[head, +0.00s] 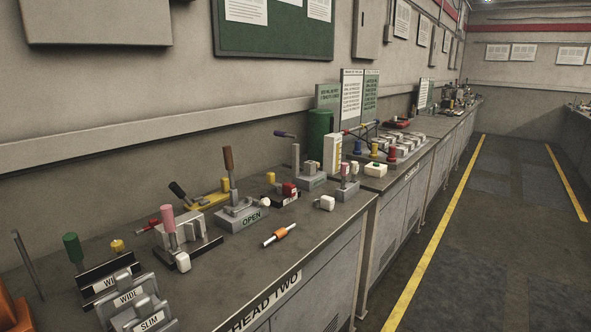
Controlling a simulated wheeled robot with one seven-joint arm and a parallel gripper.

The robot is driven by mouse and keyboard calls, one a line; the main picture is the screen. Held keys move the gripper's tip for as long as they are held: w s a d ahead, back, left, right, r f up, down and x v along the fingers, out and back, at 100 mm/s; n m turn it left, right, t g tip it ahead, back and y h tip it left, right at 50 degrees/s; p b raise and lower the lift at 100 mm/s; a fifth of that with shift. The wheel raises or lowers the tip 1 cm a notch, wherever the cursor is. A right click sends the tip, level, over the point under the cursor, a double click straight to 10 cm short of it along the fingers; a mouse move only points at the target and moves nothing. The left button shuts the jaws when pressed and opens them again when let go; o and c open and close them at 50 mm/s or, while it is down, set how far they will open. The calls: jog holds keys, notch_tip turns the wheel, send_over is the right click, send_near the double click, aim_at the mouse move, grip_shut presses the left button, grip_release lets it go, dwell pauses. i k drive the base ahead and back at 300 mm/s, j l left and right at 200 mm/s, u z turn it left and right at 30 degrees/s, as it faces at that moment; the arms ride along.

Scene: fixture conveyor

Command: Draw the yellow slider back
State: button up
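My gripper is not in the head view. A flat yellow piece (207,201) lies at the back of the near bench, with a dark green handle (178,190) slanting up at its left end. A small yellow knob (117,246) stands farther left, behind the grey fixtures. On the farther bench is a yellow-topped post (375,149). I cannot tell which of these is the slider, nor how far any slide is drawn.
The near bench (225,272) holds a pink-handled fixture (168,222), a brown-handled lever on a block marked OPEN (242,216), and labelled blocks WIDE and SLIM (149,318). An orange-and-silver pin (280,235) lies near its front edge. The aisle floor (480,235) is clear.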

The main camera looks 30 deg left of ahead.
aim_at(271, 176)
jog(key=i+u, duration=0.25)
jog(key=i, duration=0.45)
jog(key=i+l+u, duration=0.25)
jog(key=i, duration=0.4)
jog(key=i+j+u, duration=0.1)
jog(key=i+u, duration=0.15)
jog(key=u, duration=0.15)
jog(key=i+u, duration=0.25)
jog(key=u, duration=0.15)
jog(key=i+u, duration=0.25)
jog(key=u, duration=0.15)
jog(key=i+l+u, duration=0.1)
jog(key=i+u, duration=0.25)
jog(key=k, duration=0.1)
